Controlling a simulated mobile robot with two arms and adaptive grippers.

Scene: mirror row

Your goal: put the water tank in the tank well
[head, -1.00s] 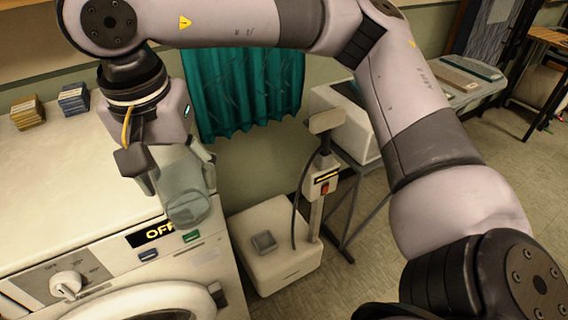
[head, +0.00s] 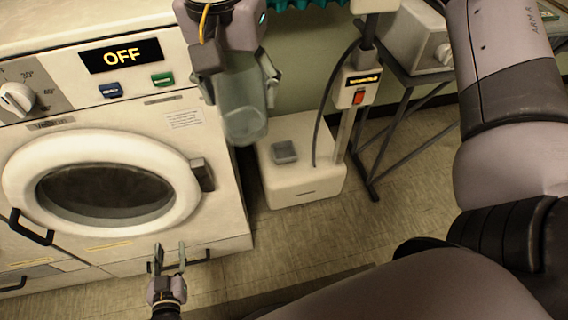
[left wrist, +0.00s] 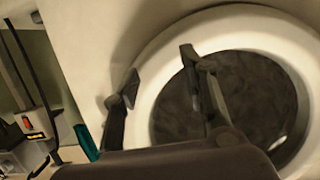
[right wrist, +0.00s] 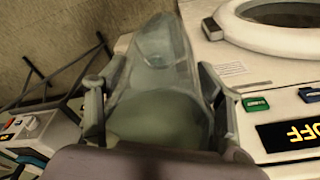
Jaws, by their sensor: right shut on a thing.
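The water tank (head: 243,108) is a translucent blue-grey vessel. My right gripper (head: 238,80) is shut around it and holds it in the air, roughly upright, by the washer's right front edge. In the right wrist view the tank (right wrist: 155,60) sits between both fingers. The tank well, as I take it, is the small grey square recess (head: 285,152) in the white base of the upright unit. In the head view it lies right of and below the tank, clear of it. My left gripper (head: 170,258) is open and empty, low in front of the washer.
The washer (head: 222,190) with its round door (head: 110,190) and OFF display (head: 120,55) fills the left. The unit's white base (head: 310,190) stands on the floor, with a post (head: 358,90) and dark hose. A metal stand is behind it. Floor ahead is open.

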